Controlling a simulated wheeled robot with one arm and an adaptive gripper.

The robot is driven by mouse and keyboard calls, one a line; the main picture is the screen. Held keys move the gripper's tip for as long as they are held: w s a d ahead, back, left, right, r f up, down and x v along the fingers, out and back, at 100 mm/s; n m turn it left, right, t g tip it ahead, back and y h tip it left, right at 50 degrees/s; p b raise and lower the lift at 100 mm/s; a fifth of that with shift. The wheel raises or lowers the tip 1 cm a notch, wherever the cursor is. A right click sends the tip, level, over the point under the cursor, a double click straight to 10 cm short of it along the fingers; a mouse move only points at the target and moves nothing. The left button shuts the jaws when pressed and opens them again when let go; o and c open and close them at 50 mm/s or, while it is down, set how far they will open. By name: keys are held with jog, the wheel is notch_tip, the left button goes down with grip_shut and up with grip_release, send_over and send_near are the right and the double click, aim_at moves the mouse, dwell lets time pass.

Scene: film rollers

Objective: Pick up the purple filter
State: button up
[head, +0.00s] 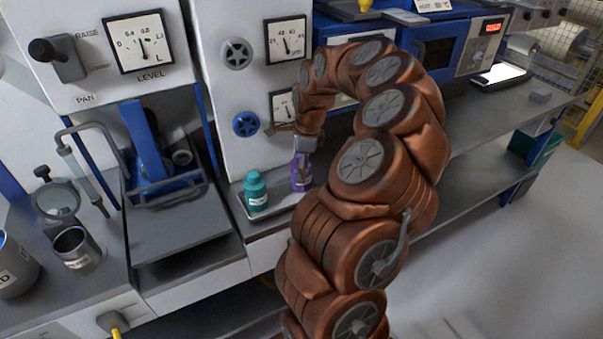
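The purple filter (297,181) is a small purple bottle-like thing with a pale label. It stands at the right part of a shallow grey tray (262,222), against the foot of the white machine panel. My gripper (303,158) points down at the top of the purple filter and overlaps it in the picture. The fingers are small and partly hidden, so I cannot tell whether they are closed on it or only around it. The lower right of the filter is close to my brown arm, which hides the counter there.
A teal bottle (256,191) stands left of the purple filter in the same tray. Dials and knobs, including a blue knob (246,124), stick out from the panel behind. A blue press-like device (148,145) stands further left. A grey counter (470,135) runs right.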

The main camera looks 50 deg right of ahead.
jog(key=c, duration=0.9)
jog(key=shift+r, duration=0.1)
